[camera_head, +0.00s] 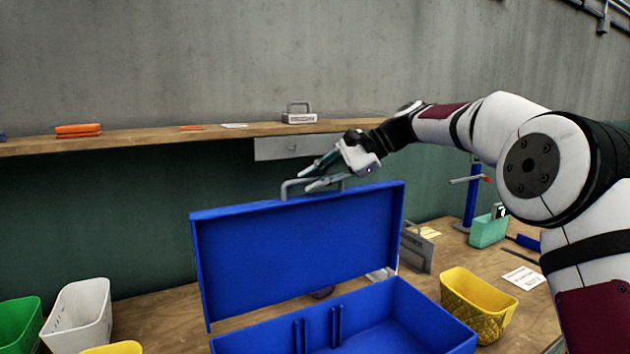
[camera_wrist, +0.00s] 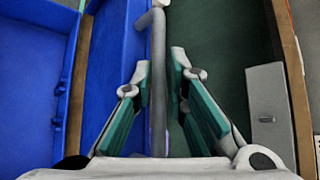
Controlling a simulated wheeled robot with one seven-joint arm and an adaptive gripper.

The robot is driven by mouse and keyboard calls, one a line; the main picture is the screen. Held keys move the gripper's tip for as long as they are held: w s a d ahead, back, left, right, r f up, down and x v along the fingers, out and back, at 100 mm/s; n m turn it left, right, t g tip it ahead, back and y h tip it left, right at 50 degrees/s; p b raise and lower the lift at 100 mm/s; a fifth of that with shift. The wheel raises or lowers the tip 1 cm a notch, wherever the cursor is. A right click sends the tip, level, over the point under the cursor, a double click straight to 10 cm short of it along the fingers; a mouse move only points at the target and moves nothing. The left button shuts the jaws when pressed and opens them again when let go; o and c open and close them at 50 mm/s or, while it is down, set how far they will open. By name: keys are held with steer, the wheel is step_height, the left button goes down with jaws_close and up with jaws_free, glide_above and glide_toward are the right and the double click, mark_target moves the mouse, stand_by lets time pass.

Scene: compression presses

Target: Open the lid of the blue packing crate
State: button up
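The blue packing crate (camera_head: 425,318) stands on the wooden table, its inside partly visible. Its blue lid (camera_head: 300,250) is raised and stands roughly upright along the back edge, leaning slightly. A grey bar handle (camera_head: 291,187) is on the lid's top edge; it also shows in the wrist view (camera_wrist: 158,95). My gripper (camera_head: 303,180) is at this handle, above the lid. In the wrist view the two teal-padded fingers (camera_wrist: 160,68) lie on either side of the bar, with some space between them. The fingers look apart, not clamped on the bar.
White (camera_head: 80,315) and green (camera_head: 18,325) bins are at left. A wooden shelf (camera_head: 220,132) with a grey drawer (camera_head: 290,147) runs close behind my gripper.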

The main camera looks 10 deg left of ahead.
steer(key=shift+o, duration=0.6)
steer(key=v, duration=1.2)
